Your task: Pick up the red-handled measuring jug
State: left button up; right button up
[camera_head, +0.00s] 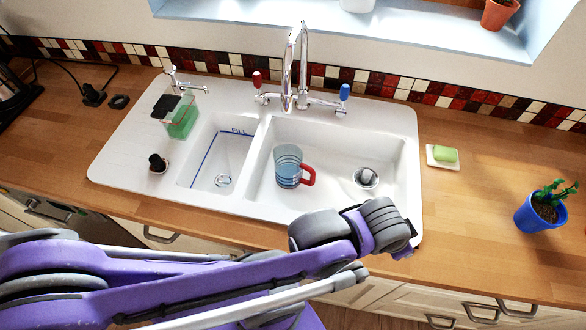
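The measuring jug (287,167) is clear bluish with dark bands and a red handle (308,176) on its right side. It stands in the larger right basin of the white sink (335,190), left of the drain. A purple and grey arm of mine comes in from the left across the front of the counter. Its wrist end (385,222) is over the front right part of the sink, to the right of and nearer than the jug, apart from it. The fingers of this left gripper cannot be made out. My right gripper is not in view.
A tall chrome tap (290,75) with red and blue levers stands behind the jug. A green soap bottle (180,115) and a dark knob (158,163) are at left. Green soap on a dish (443,155) and a blue plant pot (540,212) stand right. The counter between them is clear.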

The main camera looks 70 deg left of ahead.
aim_at(295, 171)
jog(key=i+l+u, duration=0.15)
jog(key=i+l, duration=0.2)
jog(key=i+l+u, duration=0.2)
jog(key=i+l, duration=0.15)
jog(key=l, duration=0.2)
jog(key=u, duration=2.25)
